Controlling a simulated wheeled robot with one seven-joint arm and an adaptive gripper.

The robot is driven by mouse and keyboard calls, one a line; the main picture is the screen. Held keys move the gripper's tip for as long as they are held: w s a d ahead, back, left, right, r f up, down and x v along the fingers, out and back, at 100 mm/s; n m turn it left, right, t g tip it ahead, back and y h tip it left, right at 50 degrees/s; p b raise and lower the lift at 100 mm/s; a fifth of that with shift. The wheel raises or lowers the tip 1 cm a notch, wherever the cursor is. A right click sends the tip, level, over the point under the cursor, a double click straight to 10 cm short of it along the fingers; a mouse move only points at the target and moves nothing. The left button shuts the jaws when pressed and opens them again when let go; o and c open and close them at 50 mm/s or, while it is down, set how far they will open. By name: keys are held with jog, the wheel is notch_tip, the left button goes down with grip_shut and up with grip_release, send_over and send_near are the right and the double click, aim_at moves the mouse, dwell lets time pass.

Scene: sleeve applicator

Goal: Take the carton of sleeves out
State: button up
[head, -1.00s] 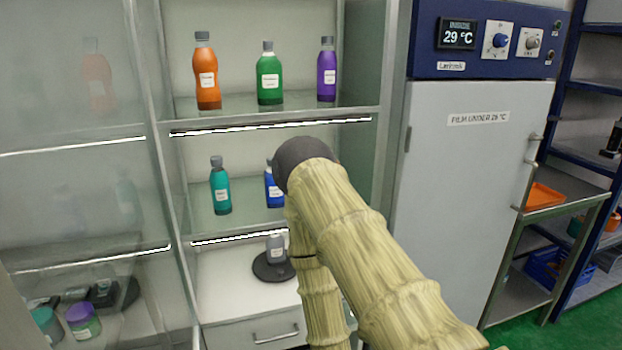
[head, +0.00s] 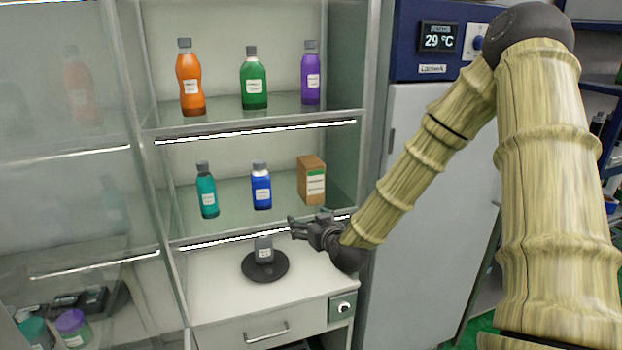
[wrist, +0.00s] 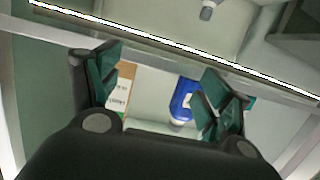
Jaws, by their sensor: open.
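A brown carton (head: 311,181) with a white and green label stands upright on the middle glass shelf, at the right end, right of a blue bottle (head: 261,187). I take it to be the carton of sleeves. My gripper (head: 292,227) is open and empty, in front of and below that shelf's front edge, apart from the carton. In the wrist view my gripper's fingers (wrist: 160,85) are spread wide. The carton (wrist: 122,88) shows partly behind the left finger, and the blue bottle (wrist: 183,101) shows beside the right finger.
A teal bottle (head: 207,192) stands left on the same shelf. Orange (head: 190,80), green (head: 253,80) and purple (head: 311,75) bottles stand above. A grey bottle (head: 264,251) sits on a black round base (head: 265,267) below. A glass pane (head: 70,130) covers the left side.

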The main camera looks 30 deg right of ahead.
aim_at(311, 160)
jog(key=d+r, duration=0.2)
jog(key=r, duration=0.2)
jog(key=w+d+r+t+h, duration=0.1)
jog(key=d+r, duration=0.1)
jog(key=r, duration=0.1)
jog(key=d+r+m+t+h, duration=0.1)
jog(key=r, duration=0.3)
jog(key=shift+w+d+r+p, duration=0.3)
jog(key=shift+w+d+p, duration=0.1)
jog(key=shift+p+x, duration=0.65)
jog(key=shift+x, duration=1.9)
jog(key=shift+w+r+p, duration=0.2)
jog(key=shift+w+p, duration=0.2)
jog(key=shift+w, duration=0.1)
jog(key=shift+p+x, duration=0.85)
jog(key=shift+x, duration=1.25)
jog(key=shift+d+t, duration=0.1)
jog(key=shift+t, duration=0.2)
jog(key=c, duration=1.6)
jog(key=shift+r, duration=0.1)
grip_shut()
